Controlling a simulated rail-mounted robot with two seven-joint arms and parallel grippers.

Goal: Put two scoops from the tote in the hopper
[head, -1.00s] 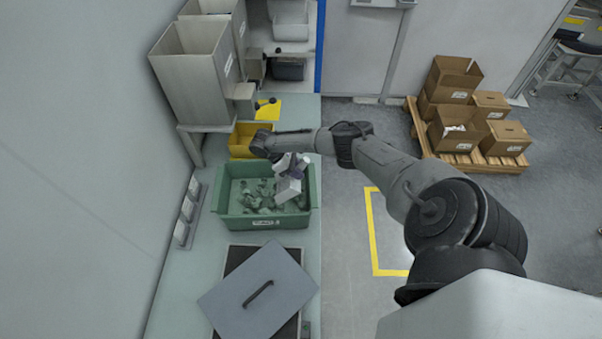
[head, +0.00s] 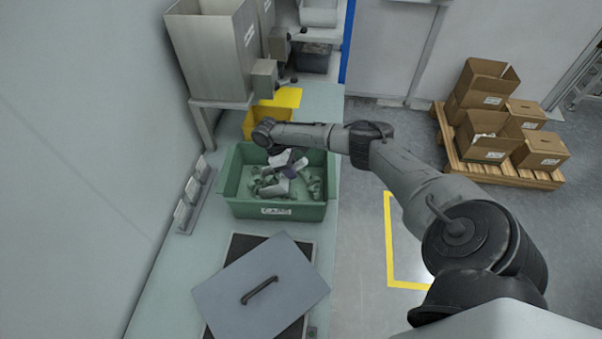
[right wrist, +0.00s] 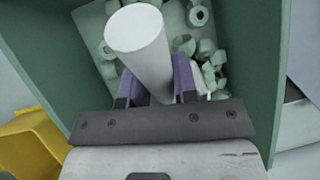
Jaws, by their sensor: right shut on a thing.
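The green tote (head: 235,206) stands on the bench with several pale green nut-like parts (head: 312,184) inside. My right gripper (head: 291,163) is over the tote's inside, its purple fingers shut on a light grey scoop (head: 279,187). The scoop is down among the parts; how much it holds is hidden. In the right wrist view a thick pale cylinder, seemingly the scoop's handle (right wrist: 140,42), stands between my fingers (right wrist: 158,88), with parts (right wrist: 198,14) around it. A tall steel hopper (head: 212,60) stands on a raised stand behind the tote. My left gripper is out of view.
A yellow bin (head: 262,118) stands between tote and hopper. A grey lid (head: 225,296) with a black handle lies on a dark mat in front of the tote. Small tags (head: 183,212) line the left. Cartons on a pallet (head: 505,172) stand on the floor at right.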

